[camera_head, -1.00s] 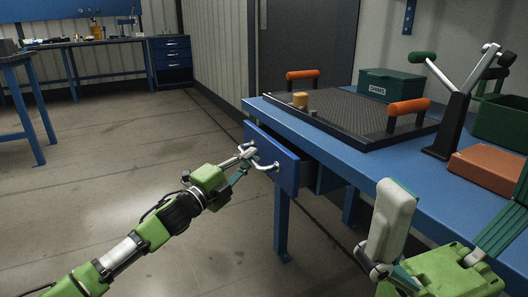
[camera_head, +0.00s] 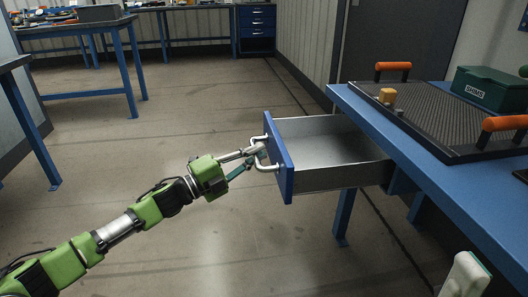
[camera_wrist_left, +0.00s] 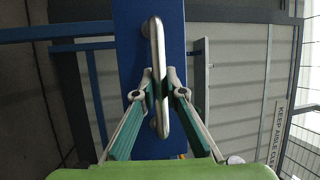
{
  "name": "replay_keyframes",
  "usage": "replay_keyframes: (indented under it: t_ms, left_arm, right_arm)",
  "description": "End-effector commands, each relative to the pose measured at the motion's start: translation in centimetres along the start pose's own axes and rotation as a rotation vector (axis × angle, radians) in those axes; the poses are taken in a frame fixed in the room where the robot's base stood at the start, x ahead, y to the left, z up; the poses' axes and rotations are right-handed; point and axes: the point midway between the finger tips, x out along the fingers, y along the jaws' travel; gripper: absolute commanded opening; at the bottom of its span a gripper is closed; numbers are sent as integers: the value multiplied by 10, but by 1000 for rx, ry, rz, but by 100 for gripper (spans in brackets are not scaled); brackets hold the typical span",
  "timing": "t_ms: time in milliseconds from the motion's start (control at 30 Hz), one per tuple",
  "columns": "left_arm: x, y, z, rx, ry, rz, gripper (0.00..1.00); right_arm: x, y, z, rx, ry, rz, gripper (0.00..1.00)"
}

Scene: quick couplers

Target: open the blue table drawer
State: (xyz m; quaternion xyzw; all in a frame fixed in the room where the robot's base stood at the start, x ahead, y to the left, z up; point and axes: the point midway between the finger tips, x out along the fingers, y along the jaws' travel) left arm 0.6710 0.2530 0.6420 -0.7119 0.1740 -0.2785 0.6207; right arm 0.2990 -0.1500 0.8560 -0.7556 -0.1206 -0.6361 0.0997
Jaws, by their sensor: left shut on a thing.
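The blue table drawer (camera_head: 330,155) stands well out from the blue table (camera_head: 450,175), and its empty grey inside shows. Its blue front (camera_head: 279,160) carries a silver bow handle (camera_head: 265,167). My left gripper (camera_head: 255,155) is shut on the handle. In the left wrist view the handle (camera_wrist_left: 154,40) runs upright between the two fingers of my left gripper (camera_wrist_left: 159,90), with the blue drawer front (camera_wrist_left: 130,25) behind it.
Workbenches (camera_head: 70,35) stand at the back left. The floor in front of the drawer is clear.

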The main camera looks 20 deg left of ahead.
Motion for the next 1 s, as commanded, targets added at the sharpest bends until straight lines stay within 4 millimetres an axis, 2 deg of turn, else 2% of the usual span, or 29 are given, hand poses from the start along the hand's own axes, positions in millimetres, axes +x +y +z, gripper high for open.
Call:
replay_keyframes:
  t_ms: [267, 300, 333, 367, 767, 1000]
  left_arm:
    - [0, 2, -1, -1, 2, 2, 0]
    - [0, 2, -1, -1, 1, 2, 19]
    - [0, 2, -1, -1, 1, 2, 27]
    - [0, 2, -1, -1, 1, 2, 29]
    - [-4, 1, 0, -1, -1, 2, 29]
    - [-32, 3, 1, -2, -3, 6, 29]
  right_arm:
    - [0, 0, 0, 0, 0, 0, 100]
    - [0, 0, 0, 0, 0, 0, 100]
    - [0, 0, 0, 0, 0, 0, 100]
    - [0, 0, 0, 0, 0, 0, 100]
    - [0, 0, 1, -1, -3, 1, 100]
    - [0, 0, 1, 0, -1, 0, 100]
